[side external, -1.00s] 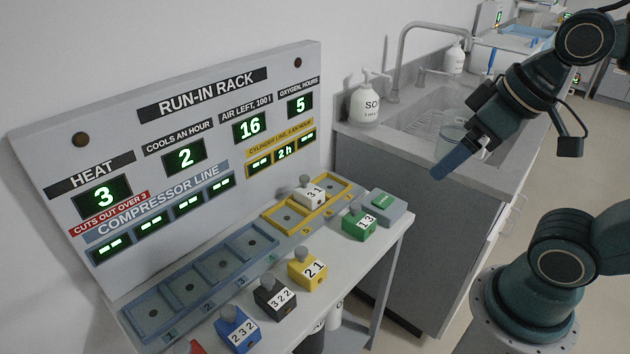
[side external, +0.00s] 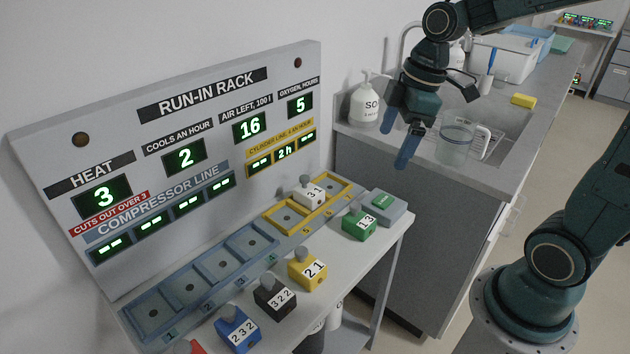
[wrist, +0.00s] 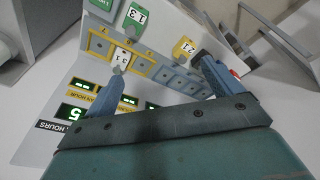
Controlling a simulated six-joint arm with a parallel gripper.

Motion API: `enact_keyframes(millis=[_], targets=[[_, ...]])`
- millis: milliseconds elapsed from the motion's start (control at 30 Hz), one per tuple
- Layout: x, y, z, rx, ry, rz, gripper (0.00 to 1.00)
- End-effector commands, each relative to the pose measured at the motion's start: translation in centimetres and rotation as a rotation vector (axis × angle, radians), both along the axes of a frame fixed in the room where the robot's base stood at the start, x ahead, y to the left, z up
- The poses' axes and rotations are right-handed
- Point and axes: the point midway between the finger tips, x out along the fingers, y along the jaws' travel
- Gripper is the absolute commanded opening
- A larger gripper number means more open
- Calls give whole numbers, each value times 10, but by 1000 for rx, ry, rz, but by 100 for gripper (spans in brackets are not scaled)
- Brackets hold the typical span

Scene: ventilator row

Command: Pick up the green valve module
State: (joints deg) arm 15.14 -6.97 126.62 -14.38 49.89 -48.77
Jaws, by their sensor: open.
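The green valve module (side external: 358,225), labelled 1 3 and topped by a grey knob, stands on the white shelf near its right end, in front of the yellow slots. It also shows at the top of the wrist view (wrist: 137,18). My gripper (side external: 405,150) is open and empty, high above and to the right of the green module, near the sink counter. In the wrist view its two blue fingers (wrist: 165,82) are spread apart with nothing between them.
A white module (side external: 308,191) labelled 3 1 sits in a yellow slot. Yellow (side external: 307,270), black (side external: 274,298) and blue (side external: 237,330) modules stand along the shelf. A grey block with a green top (side external: 382,205) is beside the green module. The run-in rack panel (side external: 60,150) rises behind.

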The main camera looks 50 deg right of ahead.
Motion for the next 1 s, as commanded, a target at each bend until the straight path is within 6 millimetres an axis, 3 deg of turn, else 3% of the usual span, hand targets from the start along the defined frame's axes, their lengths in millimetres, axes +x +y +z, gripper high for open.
enact_keyframes(millis=[500, 800, 1000], targets=[[59, -49, -75, 85, 54, 463, 91], [77, -77, -125, 159, 19, 699, 91], [81, -86, -142, 185, -2, 775, 91]])
